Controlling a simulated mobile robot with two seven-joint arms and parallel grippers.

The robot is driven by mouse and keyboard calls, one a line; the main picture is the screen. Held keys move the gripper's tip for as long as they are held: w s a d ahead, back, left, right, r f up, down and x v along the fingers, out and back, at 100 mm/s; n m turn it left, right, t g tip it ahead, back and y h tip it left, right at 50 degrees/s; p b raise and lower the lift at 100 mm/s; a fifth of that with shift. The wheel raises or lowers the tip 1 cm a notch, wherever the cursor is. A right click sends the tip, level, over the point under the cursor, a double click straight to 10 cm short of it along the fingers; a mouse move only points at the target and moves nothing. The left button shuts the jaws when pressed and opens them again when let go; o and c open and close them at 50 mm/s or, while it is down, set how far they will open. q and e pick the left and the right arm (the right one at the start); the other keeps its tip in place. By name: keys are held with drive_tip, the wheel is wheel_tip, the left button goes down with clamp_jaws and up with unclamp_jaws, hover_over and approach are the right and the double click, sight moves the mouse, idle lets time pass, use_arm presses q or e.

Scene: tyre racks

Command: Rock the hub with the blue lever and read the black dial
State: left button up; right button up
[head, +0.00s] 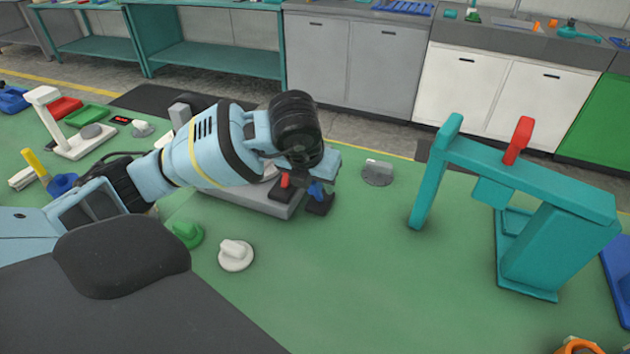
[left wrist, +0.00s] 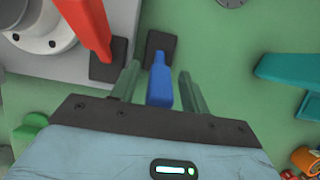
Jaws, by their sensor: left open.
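The blue lever (head: 317,191) stands on a small black pad beside the grey hub base (head: 262,206). In the left wrist view the blue lever (left wrist: 160,82) stands between the spread fingers of my left gripper (left wrist: 158,72), with gaps on both sides. In the head view my left gripper (head: 316,178) points down over it, fingers mostly hidden. The round white and grey hub (left wrist: 38,28) shows at upper left in the left wrist view; my arm mostly hides it in the head view. I cannot make out a black dial. My right gripper is not in view.
A red lever (head: 285,181) stands close to the blue one. A grey round knob (head: 377,174) lies to the right, then a teal frame (head: 560,180) with a red handle. A white knob (head: 236,255) and green knob (head: 187,233) sit in front. Green surface between is clear.

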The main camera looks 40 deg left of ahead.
use_arm(q)
drive_tip(key=shift+w+f, duration=0.1)
drive_tip(key=shift+f, duration=0.1)
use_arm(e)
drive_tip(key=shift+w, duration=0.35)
use_arm(q)
clamp_jaws()
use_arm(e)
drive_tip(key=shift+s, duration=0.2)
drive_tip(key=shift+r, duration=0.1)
